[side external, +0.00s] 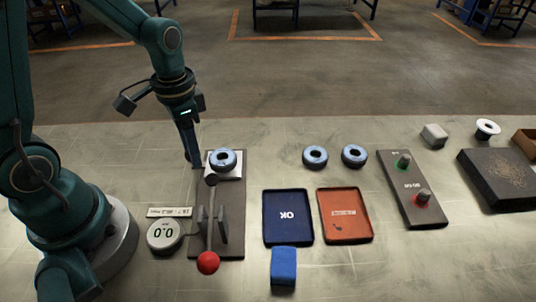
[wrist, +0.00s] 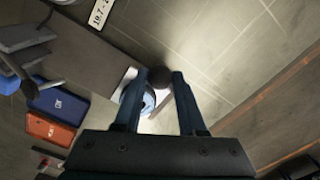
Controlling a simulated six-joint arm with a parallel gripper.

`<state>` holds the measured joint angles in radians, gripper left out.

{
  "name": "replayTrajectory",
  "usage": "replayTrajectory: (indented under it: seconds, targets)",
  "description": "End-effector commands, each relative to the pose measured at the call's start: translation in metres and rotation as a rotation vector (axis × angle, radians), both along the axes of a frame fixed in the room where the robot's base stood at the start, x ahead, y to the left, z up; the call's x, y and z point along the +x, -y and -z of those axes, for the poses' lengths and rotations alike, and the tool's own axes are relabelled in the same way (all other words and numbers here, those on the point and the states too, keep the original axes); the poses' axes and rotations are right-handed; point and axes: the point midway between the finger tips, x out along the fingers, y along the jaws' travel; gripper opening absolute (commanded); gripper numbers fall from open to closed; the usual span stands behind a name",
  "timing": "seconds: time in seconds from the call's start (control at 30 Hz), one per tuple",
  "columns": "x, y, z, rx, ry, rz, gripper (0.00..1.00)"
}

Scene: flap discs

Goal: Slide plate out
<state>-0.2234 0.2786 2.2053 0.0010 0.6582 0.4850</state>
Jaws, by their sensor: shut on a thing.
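A white plate (side external: 231,173) lies at the back end of a dark grey fixture base (side external: 232,240), with a blue-grey flap disc (side external: 222,160) on it. In the wrist view the plate (wrist: 129,76) and the disc (wrist: 147,103) are partly hidden by my fingers. My gripper (side external: 193,163) is low at the left edge of the plate. In the wrist view my gripper (wrist: 157,76) has a dark round knob (wrist: 160,77) between its fingertips, shut on it at the plate's edge. In the side view the knob is hidden.
A lever with a red ball (side external: 207,263) stands on the base, its dark end just in front of the disc. A round gauge (side external: 165,236) is left. Right are a blue OK tray (side external: 288,238), an orange tray (side external: 345,236), two discs (side external: 315,157) and a button panel (side external: 411,190).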

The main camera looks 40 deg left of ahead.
Motion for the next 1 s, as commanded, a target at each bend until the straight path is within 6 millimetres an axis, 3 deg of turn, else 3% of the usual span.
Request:
replayTrajectory:
  seconds: [0.03,0.07,0.13,0.5,1.0]
  targets:
    - [0.004,-0.002,0.0,0.0,0.005,-0.004,0.09]
    - [0.003,-0.002,0.0,0.0,0.005,-0.003,0.44]
    - [0.003,-0.002,0.0,0.0,0.005,-0.002,0.7]
    - [0.002,-0.002,-0.004,0.0,0.003,-0.001,0.7]
    - [0.003,-0.002,-0.06,0.001,0.005,-0.001,0.7]
